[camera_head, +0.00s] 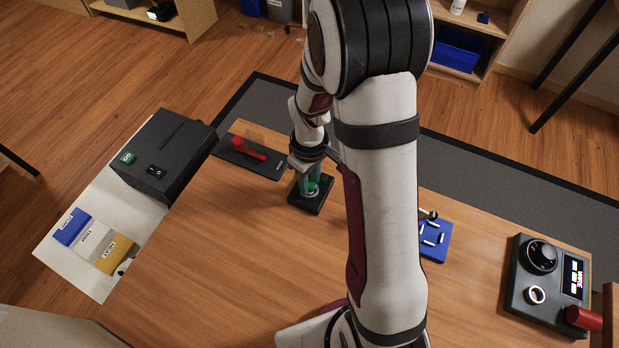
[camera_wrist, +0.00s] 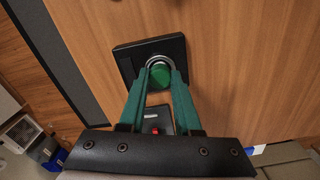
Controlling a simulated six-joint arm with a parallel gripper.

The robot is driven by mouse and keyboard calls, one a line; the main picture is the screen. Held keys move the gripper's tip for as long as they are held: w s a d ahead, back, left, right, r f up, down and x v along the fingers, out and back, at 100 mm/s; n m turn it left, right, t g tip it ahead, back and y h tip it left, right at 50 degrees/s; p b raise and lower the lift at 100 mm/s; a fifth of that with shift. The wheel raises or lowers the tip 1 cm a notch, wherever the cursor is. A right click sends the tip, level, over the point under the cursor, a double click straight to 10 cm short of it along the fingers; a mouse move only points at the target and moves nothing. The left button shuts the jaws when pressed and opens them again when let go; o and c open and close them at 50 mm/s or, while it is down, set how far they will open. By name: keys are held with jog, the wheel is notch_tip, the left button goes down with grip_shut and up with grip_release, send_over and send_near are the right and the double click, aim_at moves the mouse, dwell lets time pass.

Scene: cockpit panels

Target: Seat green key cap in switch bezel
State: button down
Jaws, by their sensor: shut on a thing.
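The green key cap (camera_wrist: 160,76) is round and sits between my fingertips in the wrist view. My gripper (camera_wrist: 158,82) has teal fingers and is shut on the cap. A silvery ring, the switch bezel (camera_wrist: 159,59), shows around the cap's far edge, on a square black base (camera_wrist: 126,57). The cap lies over or within the ring; I cannot tell how deep. In the head view my gripper (camera_head: 312,180) points down over the black base (camera_head: 309,202), and the fingers mostly hide the cap and bezel.
A black plate with a red lever (camera_head: 248,150) lies just behind and left. A black box (camera_head: 163,153) stands at the left. A blue tray (camera_head: 436,250) of white pins and a control panel (camera_head: 541,270) are at the right. The table's front middle (camera_head: 250,265) is clear.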

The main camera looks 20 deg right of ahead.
aim_at(310, 184)
jog(key=shift+f, duration=0.4)
dwell(0.7)
jog(key=shift+c, duration=0.2)
grip_release()
jog(key=shift+r, duration=3.55)
jog(key=s+a+r+m, duration=0.2)
jog(key=s+r+m, duration=0.1)
jog(key=s, duration=0.3)
jog(key=s+a+r+m+y, duration=0.1)
jog(key=s+a+r+m, duration=0.1)
jog(key=s+r+m, duration=0.2)
jog(key=s+a+r+m, duration=0.3)
jog(key=s+r+m, duration=0.1)
jog(key=s, duration=0.6)
jog(key=shift+s+y, duration=0.2)
jog(key=shift+y, duration=0.2)
